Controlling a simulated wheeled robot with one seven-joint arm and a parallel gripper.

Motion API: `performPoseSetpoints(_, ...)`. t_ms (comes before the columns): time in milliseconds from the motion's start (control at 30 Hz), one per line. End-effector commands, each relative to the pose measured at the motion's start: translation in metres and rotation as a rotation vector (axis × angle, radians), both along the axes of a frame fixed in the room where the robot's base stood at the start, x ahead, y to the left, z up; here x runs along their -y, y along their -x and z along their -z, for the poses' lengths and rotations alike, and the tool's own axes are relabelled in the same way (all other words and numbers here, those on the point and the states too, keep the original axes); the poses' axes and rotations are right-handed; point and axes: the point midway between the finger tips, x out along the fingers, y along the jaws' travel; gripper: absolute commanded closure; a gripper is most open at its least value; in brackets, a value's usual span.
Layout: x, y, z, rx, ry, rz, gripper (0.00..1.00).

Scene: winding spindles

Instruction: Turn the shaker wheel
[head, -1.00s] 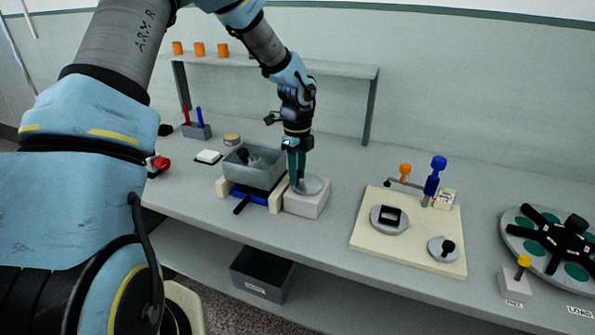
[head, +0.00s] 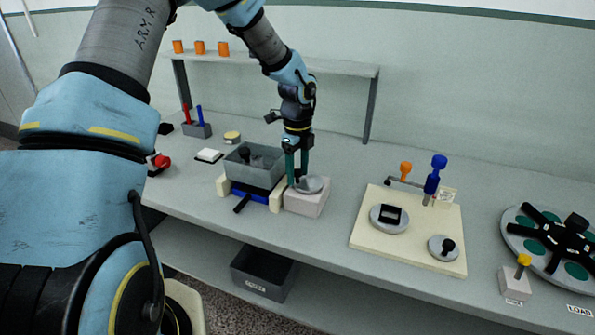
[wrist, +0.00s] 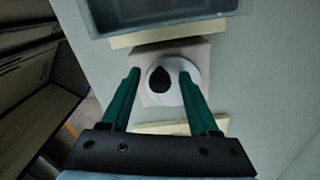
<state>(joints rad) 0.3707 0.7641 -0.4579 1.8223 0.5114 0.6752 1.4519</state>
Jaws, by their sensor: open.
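The shaker wheel (head: 313,185) is a grey disc on top of a pale block (head: 305,204), just right of the grey shaker tray (head: 270,176). In the wrist view the wheel (wrist: 181,92) carries a black knob (wrist: 160,80). My gripper (head: 297,181) points down over the wheel with its green fingers apart. In the wrist view my gripper (wrist: 159,75) has one finger on either side of the knob, with gaps showing. The knob is hidden behind the fingers in the head view.
A blue base with a black lever (head: 242,204) sits under the tray. To the right are a cream board (head: 410,250) with fixtures and a large round carousel (head: 560,240). A rack (head: 197,130) stands at the back left. Bench between block and board is clear.

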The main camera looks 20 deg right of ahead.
Motion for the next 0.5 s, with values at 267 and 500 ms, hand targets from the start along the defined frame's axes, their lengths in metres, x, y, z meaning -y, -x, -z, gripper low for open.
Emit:
performPoseSetpoints(267, 0.000, -0.002, -0.035, 0.006, 0.003, -0.002, 0.39)
performPoseSetpoints(500, 0.000, -0.001, -0.081, 0.004, 0.003, -0.001, 0.39)
